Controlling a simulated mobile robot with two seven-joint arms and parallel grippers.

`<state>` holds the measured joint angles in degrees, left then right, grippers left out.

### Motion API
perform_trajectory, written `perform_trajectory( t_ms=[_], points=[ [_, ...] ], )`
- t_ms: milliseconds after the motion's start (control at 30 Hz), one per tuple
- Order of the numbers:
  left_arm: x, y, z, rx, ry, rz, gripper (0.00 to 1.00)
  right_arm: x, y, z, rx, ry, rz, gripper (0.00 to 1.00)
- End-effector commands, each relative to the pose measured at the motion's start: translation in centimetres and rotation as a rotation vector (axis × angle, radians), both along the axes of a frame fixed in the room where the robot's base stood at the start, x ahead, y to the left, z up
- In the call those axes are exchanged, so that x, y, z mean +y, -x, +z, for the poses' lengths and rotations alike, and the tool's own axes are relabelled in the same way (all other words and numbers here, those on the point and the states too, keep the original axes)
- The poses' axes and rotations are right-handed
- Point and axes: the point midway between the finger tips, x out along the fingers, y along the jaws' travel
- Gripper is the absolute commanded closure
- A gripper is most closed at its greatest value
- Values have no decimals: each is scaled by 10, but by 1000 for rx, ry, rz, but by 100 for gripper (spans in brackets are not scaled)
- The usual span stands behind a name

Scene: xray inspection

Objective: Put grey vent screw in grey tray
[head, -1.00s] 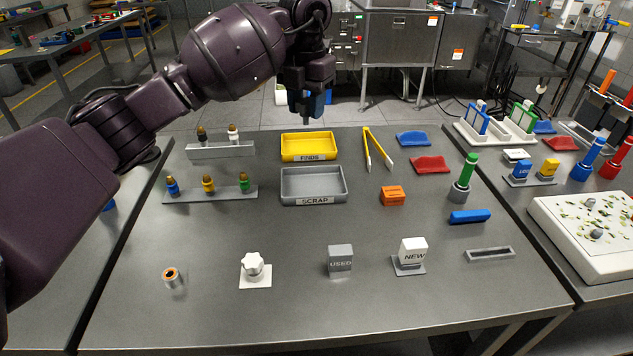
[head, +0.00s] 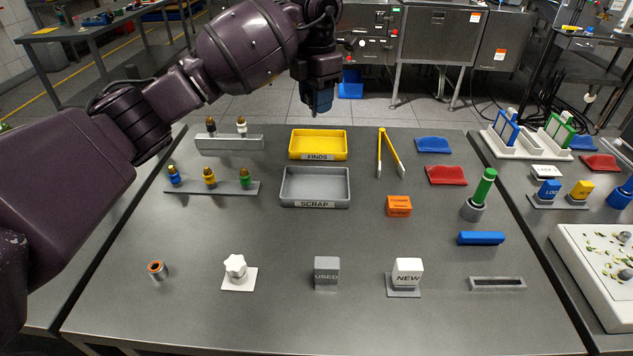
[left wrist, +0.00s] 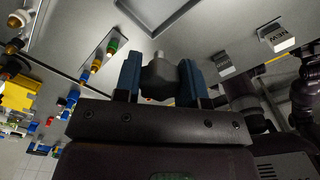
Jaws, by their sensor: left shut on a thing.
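My left gripper (head: 318,104) hangs high, fingers down, beyond the yellow tray in the head view. In the left wrist view (left wrist: 160,80) its two blue fingers are shut on a grey screw (left wrist: 160,74) with a dark, wide body and a short lighter tip. The fingers hide part of the screw, and it cannot be made out in the head view. The grey tray (head: 315,184), marked SCRAP, stands on the table and looks empty. A corner of its rim (left wrist: 150,31) shows at the top of the left wrist view. My right gripper is not seen.
The yellow FINDS tray (head: 318,143) stands just behind the grey tray. Racks with small coloured pieces (head: 212,188) stand to the left. Yellow tongs (head: 390,153) and an orange block (head: 398,206) are to the right.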

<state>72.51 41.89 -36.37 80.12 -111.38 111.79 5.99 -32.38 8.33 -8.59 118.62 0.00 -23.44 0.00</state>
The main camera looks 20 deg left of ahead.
Motion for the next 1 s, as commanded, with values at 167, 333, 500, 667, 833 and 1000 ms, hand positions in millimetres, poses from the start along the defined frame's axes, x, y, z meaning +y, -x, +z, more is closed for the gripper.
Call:
perform_trajectory(
  t_ms=[167, 333, 500, 667, 833, 1000],
  points=[
    [-1, 1, -43, 11, 1, -3, 90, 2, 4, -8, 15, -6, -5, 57],
    [-1, 1, -80, 9, 1, -1, 90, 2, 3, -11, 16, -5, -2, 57],
    [-1, 1, -116, 10, 1, -1, 90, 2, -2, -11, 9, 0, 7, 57],
    [-1, 1, -141, 8, 2, 0, 90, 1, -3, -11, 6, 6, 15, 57],
    [-1, 0, -149, 3, 0, 0, 90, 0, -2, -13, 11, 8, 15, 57],
    [-1, 1, -163, 7, 1, 0, 90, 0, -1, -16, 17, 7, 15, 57]
  ],
)
